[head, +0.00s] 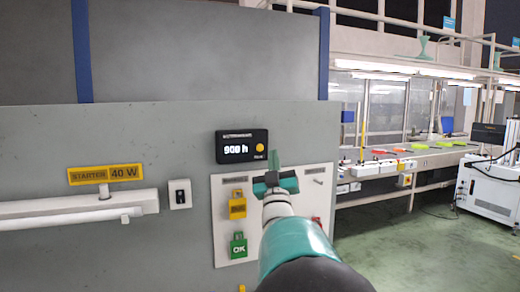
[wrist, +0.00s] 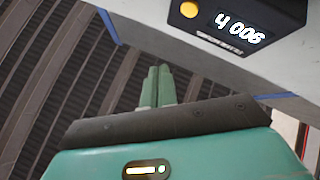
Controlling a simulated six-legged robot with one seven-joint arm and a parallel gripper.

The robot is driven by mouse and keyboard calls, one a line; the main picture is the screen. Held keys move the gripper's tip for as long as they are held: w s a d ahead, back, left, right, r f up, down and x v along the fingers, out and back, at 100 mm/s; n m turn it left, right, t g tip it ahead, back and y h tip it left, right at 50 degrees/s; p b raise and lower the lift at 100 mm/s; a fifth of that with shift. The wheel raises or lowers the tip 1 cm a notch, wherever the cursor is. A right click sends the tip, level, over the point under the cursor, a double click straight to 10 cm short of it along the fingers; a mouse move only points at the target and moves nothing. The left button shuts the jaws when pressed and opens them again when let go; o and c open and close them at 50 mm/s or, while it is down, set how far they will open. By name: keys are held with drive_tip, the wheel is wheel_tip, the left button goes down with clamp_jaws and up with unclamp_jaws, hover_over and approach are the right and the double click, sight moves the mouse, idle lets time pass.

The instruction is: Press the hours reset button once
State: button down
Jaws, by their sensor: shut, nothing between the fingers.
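In the wrist view the counter (wrist: 245,30) appears upside down at the upper right, with the orange button (wrist: 189,9) near the top edge. My gripper (head: 274,157) is shut and empty. In the head view its tips are just below and right of the button. In the wrist view the green fingers (wrist: 157,72) appear apart from the counter.
A white board (head: 222,215) below the counter carries a yellow tag (head: 237,207) and a green OK tag (head: 238,246). A lamp tube (head: 70,213) under a "STARTER 40 W" sign (head: 105,174) and a small switch (head: 180,194) are left. Open green floor lies right.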

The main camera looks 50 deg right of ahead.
drive_tip(key=shift+w+d, duration=0.6)
drive_tip(key=shift+w, duration=0.4)
drive_tip(key=shift+w+d, duration=0.6)
drive_tip(key=shift+w, duration=0.4)
drive_tip(key=shift+w+d, duration=0.6)
drive_tip(key=shift+w, duration=0.4)
drive_tip(key=shift+w+d, duration=0.2)
drive_tip(key=shift+w, duration=0.15)
drive_tip(key=shift+w+d, duration=0.2)
drive_tip(key=shift+w, duration=0.15)
idle(0.5)
drive_tip(key=shift+s+a, duration=0.4)
drive_tip(key=shift+s, duration=0.3)
drive_tip(key=shift+s+a, duration=0.45)
drive_tip(key=shift+s, duration=0.25)
drive_tip(key=shift+s+a, duration=0.4)
drive_tip(key=shift+s, duration=0.35)
drive_tip(key=shift+s+a, duration=0.45)
drive_tip(key=shift+s, duration=0.25)
